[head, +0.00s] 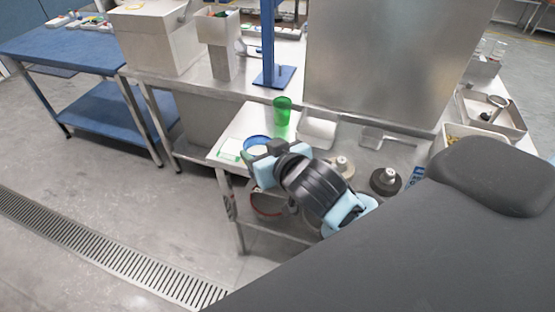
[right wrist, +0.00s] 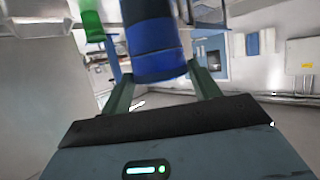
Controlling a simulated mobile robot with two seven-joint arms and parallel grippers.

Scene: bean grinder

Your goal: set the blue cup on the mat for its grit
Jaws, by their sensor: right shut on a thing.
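The blue cup (right wrist: 152,38) is between the two fingers of my right gripper (right wrist: 162,88) in the right wrist view, and the gripper is shut on it. In the head view the cup's blue rim (head: 257,138) shows just beyond my right gripper (head: 262,152), which hides part of it. A white mat with a green edge (head: 229,150) lies at the left front corner of the steel table, just left of the cup. I cannot tell whether the cup touches the table. A green cup (head: 282,111) stands behind the blue one. My left gripper is not in view.
A white tray (head: 318,130) is right of the green cup. A beige knobbed disc (head: 342,166) and a dark one (head: 385,181) lie to the right. A blue post (head: 268,45) and a steel panel (head: 395,65) rise behind. Open floor is left.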

